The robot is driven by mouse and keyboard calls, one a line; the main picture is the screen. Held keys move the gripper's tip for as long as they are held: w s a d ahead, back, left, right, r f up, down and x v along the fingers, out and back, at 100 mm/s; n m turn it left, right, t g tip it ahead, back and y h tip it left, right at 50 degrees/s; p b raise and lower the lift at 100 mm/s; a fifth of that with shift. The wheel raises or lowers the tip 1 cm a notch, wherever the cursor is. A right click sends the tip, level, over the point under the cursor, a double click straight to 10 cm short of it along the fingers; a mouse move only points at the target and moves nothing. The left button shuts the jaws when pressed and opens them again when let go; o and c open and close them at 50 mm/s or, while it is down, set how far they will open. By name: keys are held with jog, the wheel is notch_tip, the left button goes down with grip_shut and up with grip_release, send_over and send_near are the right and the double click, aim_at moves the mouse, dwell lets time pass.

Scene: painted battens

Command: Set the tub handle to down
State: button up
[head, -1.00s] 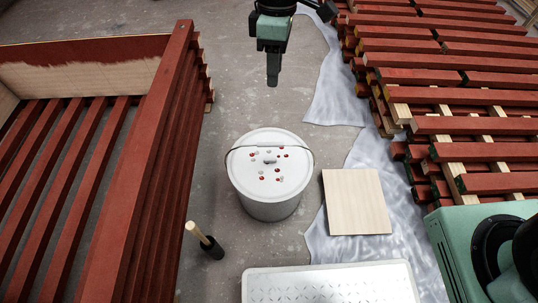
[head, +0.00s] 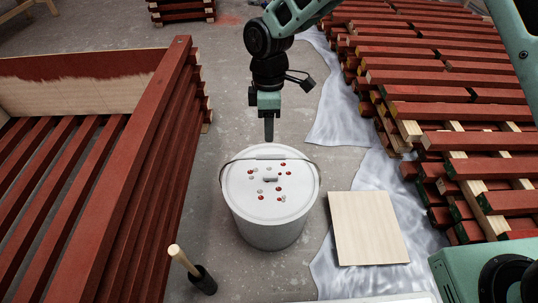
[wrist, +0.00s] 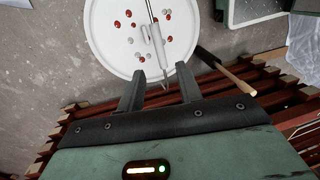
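The white tub (head: 270,222) stands on the floor with its lid (head: 243,190) on, dotted with red and pale spots. Its handle (head: 270,157) is a thin wire bail with a pale grip, and looks raised over the lid. In the wrist view the handle (wrist: 157,45) crosses the lid (wrist: 105,38) as a nearly straight line. My gripper (head: 269,140) points down just beyond the grip in the head view. In the wrist view my gripper (wrist: 159,76) has its two fingers apart, with the handle's near end appearing between them. I see no contact.
Red slatted frames (head: 120,190) stand left of the tub. Stacked red battens (head: 450,110) lie at right on pale sheeting (head: 335,110). A plain board (head: 368,228) lies right of the tub. A wooden-handled tool with a black end (head: 200,280) is at front left.

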jog(key=f+b, duration=0.1)
jog(key=f, duration=0.1)
jog(key=s+f, duration=0.1)
jog(key=f, duration=0.2)
jog(key=f+b, duration=0.1)
jog(key=f, duration=0.2)
jog(key=shift+s+b, duration=0.15)
jog(key=shift+b, duration=0.2)
grip_shut()
